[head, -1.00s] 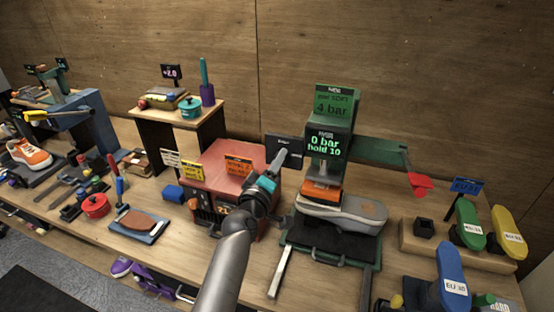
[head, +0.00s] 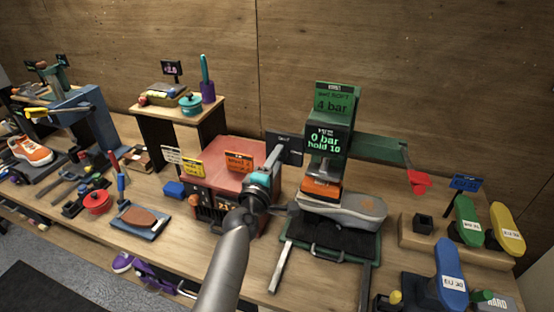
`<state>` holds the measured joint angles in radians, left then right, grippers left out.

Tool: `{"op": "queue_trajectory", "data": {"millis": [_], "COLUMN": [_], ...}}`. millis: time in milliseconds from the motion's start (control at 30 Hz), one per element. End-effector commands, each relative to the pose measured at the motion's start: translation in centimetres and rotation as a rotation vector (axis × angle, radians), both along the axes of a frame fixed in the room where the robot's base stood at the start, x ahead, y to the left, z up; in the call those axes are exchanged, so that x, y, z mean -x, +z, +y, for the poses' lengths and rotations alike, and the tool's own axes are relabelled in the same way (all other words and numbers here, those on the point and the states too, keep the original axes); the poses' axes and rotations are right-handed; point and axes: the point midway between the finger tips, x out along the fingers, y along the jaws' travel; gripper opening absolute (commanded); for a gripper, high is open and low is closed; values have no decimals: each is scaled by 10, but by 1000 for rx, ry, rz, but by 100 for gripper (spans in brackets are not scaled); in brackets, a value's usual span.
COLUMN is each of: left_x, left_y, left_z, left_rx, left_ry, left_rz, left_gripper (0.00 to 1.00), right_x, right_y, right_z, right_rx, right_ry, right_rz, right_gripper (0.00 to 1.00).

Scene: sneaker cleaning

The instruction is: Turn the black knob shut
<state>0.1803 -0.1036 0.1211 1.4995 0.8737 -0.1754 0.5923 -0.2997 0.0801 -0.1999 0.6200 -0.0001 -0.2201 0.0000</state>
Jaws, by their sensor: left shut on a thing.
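The green press (head: 329,140) stands right of the middle, with its screen (head: 323,141) reading "0 bar hold 10". A grey sneaker (head: 350,210) lies under its orange pad (head: 321,187). My left arm comes up from the bottom centre, and its dark left gripper (head: 288,209) points right at the press's lower left side, beside the sneaker. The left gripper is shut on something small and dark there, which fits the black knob. The knob itself is too small and covered to make out, and its turn cannot be told. My right gripper does not show.
A red box (head: 232,152) with orange and yellow labels stands directly left of the arm. A red handle (head: 419,180) hangs from the press at right. Green, yellow and blue shoe forms (head: 452,270) crowd the right end. A blue board (head: 139,222) lies at left.

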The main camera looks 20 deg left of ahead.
Motion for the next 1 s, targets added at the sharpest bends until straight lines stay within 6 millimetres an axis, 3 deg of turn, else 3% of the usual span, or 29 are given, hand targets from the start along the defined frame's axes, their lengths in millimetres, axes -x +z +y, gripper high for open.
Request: {"op": "queue_trajectory", "data": {"millis": [300, 333, 567, 1000], "left_x": [0, 0, 0, 10], "left_y": [0, 0, 0, -1], "left_z": [0, 0, 0, 0], "left_rx": [8, 8, 5, 5], "left_ry": [1, 1, 0, 0], "left_rz": [0, 0, 0, 1], "left_gripper": [0, 43, 69, 71], "right_x": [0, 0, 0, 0], "right_y": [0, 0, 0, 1], "right_z": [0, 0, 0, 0], "right_rx": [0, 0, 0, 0], "right_ry": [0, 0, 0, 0], "right_rz": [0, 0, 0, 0], "right_gripper": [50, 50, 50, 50]}}
